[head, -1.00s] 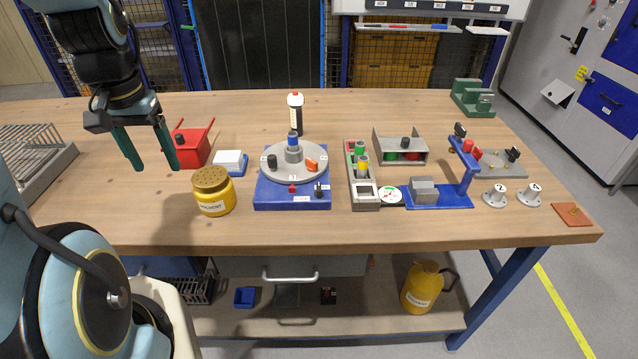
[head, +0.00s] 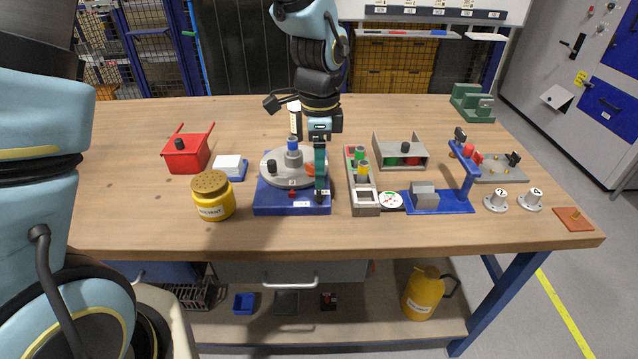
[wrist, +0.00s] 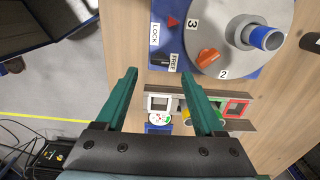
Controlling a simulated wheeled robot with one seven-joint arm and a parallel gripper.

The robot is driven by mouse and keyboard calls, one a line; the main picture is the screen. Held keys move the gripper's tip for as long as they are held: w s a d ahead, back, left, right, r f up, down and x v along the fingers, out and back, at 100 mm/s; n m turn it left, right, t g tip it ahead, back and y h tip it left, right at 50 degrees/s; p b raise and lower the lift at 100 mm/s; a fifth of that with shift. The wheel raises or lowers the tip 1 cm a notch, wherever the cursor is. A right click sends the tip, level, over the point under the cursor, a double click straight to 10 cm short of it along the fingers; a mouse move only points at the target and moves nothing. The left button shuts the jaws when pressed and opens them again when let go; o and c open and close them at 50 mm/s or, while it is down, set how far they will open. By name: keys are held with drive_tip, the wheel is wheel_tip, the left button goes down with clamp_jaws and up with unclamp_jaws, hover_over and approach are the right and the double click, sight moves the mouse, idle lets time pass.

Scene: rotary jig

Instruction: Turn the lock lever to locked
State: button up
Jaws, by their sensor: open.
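The rotary jig has a blue base (head: 275,202) and a grey round plate (head: 268,178) with a blue-topped centre post (head: 292,146). In the wrist view the plate (wrist: 222,30) shows numbers 2 and 3 and an orange block (wrist: 208,57). The LOCK label (wrist: 154,34) and FREE label (wrist: 173,61) sit on the base corner. A small dark shape beside them (wrist: 160,61) seems to be the lock lever; its setting is unclear.
Right of the jig stands a grey tray with coloured parts (head: 364,190), then a blue fixture (head: 440,204). A yellow solvent jar (head: 213,197) and a red bin (head: 187,154) stand left. The front table strip is clear.

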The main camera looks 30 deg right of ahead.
sight(319, 195)
drive_tip(key=shift+f+p, duration=0.45)
drive_tip(key=shift+f, duration=2.35)
drive_tip(key=shift+c, duration=0.2)
clamp_jaws()
